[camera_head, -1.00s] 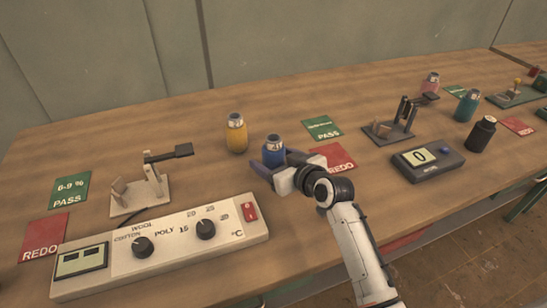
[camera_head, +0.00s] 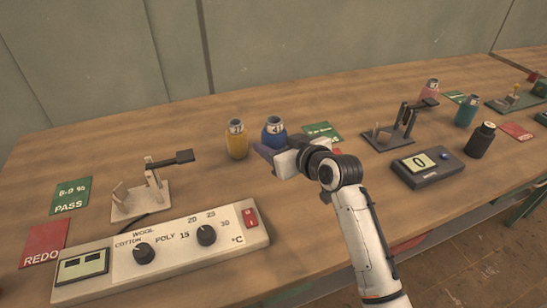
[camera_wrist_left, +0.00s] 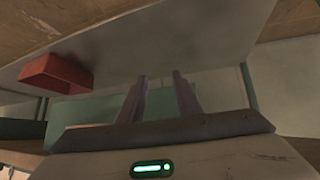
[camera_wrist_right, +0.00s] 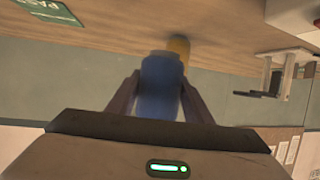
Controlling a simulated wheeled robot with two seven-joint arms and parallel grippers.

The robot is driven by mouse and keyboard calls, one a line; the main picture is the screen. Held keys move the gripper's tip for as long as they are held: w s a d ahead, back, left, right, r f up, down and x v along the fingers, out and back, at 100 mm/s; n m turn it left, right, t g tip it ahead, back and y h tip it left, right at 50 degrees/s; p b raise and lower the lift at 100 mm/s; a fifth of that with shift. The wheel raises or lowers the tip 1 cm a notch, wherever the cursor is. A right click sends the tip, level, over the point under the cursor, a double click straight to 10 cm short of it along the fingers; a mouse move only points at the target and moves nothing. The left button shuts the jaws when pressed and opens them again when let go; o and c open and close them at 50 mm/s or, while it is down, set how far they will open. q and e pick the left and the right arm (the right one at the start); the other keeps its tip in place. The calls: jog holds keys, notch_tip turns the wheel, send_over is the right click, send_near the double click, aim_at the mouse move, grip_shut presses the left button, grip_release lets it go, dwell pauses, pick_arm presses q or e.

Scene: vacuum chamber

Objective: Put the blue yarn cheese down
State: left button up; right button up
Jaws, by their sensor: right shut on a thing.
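The blue yarn cheese (camera_head: 274,131) is upright in my right gripper (camera_head: 266,150), beside the yellow yarn cheese (camera_head: 237,139) and to its right. In the right wrist view the blue yarn cheese (camera_wrist_right: 158,85) fills the space between the two fingers, with part of the yellow one (camera_wrist_right: 179,46) beyond it. I cannot tell whether its base touches the table. My left gripper (camera_wrist_left: 159,78) shows only in its own wrist view, its fingers apart with nothing between them.
A green PASS card (camera_head: 322,132) lies just right of the blue yarn cheese. A stand with a lever (camera_head: 145,190) and a control panel (camera_head: 160,255) are at the left. A second lever stand (camera_head: 395,132) and a grey meter (camera_head: 427,167) are at the right. Bare wood lies left of the yellow cheese.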

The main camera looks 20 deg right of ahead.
aim_at(277, 135)
notch_tip(277, 135, up, 3)
jog(key=shift+r, duration=0.1)
jog(key=s+d+r+m+h, duration=0.1)
jog(key=s+r+m+h, duration=0.1)
jog(key=s+r, duration=1.1)
jog(key=shift+s+d+r+m+h, duration=0.2)
jog(key=shift+s+r+m+h, duration=0.1)
jog(key=shift+r+h, duration=0.3)
